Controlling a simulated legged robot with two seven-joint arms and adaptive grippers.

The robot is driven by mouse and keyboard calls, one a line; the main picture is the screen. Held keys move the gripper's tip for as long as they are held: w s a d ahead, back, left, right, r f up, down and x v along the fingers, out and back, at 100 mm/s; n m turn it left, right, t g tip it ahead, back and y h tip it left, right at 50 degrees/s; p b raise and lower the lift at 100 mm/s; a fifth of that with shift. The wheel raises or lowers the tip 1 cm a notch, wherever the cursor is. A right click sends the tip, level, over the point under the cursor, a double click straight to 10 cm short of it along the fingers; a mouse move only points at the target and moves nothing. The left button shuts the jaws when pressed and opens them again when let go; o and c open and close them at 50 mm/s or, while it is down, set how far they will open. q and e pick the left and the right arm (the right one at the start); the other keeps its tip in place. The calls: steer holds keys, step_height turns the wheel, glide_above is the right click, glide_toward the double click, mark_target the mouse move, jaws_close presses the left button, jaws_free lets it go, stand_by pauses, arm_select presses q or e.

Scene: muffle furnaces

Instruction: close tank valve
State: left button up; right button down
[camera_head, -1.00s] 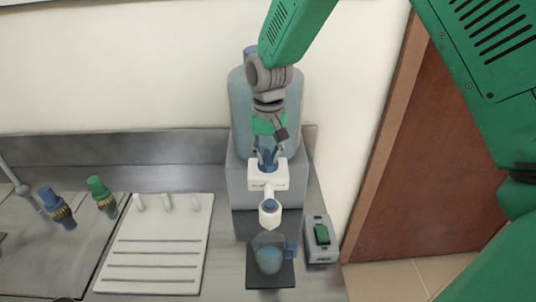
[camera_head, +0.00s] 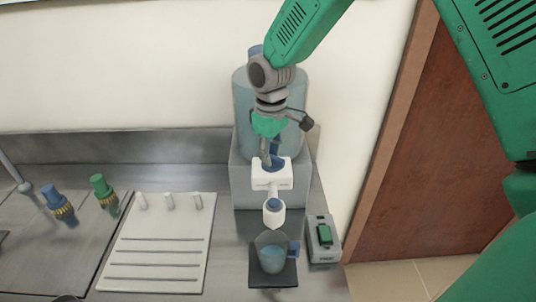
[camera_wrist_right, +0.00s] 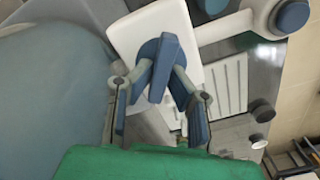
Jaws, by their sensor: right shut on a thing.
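The water tank (camera_head: 243,105) is a large pale blue bottle on a grey stand against the wall. Its white valve body (camera_head: 285,178) is at the front, with a spout (camera_head: 274,214) below. The blue valve handle shows in the wrist view (camera_wrist_right: 160,68), standing out from the white block. My right gripper (camera_head: 268,160) reaches down from above and is shut on the handle, with a finger on either side of it in the wrist view. In the head view my gripper partly hides the handle. A clear beaker (camera_head: 271,259) with bluish liquid stands under the spout. My left gripper is out of view.
The beaker stands on a dark plate (camera_head: 262,281). A white rack (camera_head: 155,245) with pegs lies left. Blue (camera_head: 55,203) and green (camera_head: 102,191) taps are further left.

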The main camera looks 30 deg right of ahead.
steer(key=n, duration=0.4)
steer(key=shift+s, duration=0.25)
steer(key=shift+d+n, duration=0.1)
steer(key=shift+n, duration=1.3)
steer(key=shift+w, duration=0.1)
